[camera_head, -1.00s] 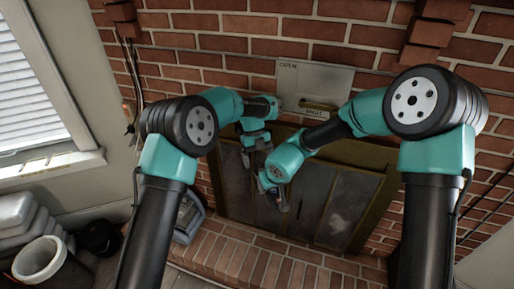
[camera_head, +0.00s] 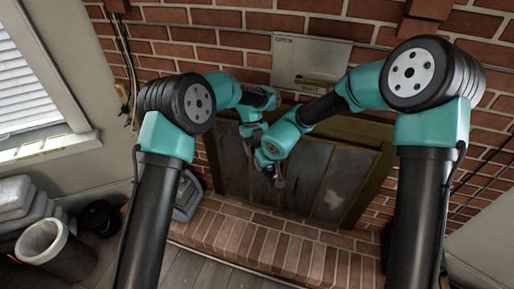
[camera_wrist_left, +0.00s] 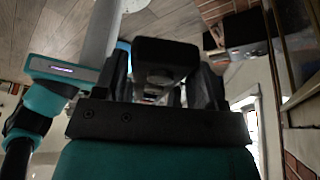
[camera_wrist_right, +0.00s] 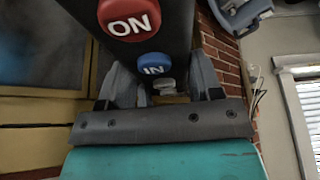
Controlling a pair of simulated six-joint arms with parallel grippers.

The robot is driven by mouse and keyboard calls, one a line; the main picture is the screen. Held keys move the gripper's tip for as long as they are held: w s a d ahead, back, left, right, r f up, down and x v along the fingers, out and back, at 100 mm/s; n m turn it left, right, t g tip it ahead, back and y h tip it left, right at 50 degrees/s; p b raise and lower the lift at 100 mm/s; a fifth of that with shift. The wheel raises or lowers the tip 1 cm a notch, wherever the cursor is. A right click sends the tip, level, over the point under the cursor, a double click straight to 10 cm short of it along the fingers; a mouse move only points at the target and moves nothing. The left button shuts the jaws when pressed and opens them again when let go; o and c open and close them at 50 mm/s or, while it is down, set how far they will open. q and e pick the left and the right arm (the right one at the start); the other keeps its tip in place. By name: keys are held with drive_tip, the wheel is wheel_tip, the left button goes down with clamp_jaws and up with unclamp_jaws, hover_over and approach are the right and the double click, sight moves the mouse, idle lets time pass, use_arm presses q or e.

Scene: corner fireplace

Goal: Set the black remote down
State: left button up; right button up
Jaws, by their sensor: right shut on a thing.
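The black remote (camera_wrist_right: 178,28) fills the top of the right wrist view, with a red ON button and a blue IN button. My right gripper (camera_wrist_right: 160,88) is shut on it. In the head view my right gripper (camera_head: 276,172) is in front of the fireplace doors, above the hearth, and the remote is too small to make out clearly. My left gripper (camera_head: 250,138) is close beside it, up and to the left. In the left wrist view its fingers (camera_wrist_left: 162,85) stand apart, with a dark blocky thing (camera_wrist_left: 165,52) showing between them; I cannot tell whether this is the remote.
The fireplace doors (camera_head: 312,180) stand behind my grippers, with a brick hearth (camera_head: 262,238) below. A metal plate (camera_head: 310,62) marked OPEN and SHUT is above. A grey-blue device (camera_head: 188,197) stands left of the doors. A white bucket (camera_head: 45,240) is at lower left.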

use_arm(q)
drive_tip(key=c, duration=0.6)
use_arm(e)
drive_tip(key=o, duration=1.1)
drive_tip(key=v, duration=1.2)
drive_tip(key=shift+d+f, duration=0.1)
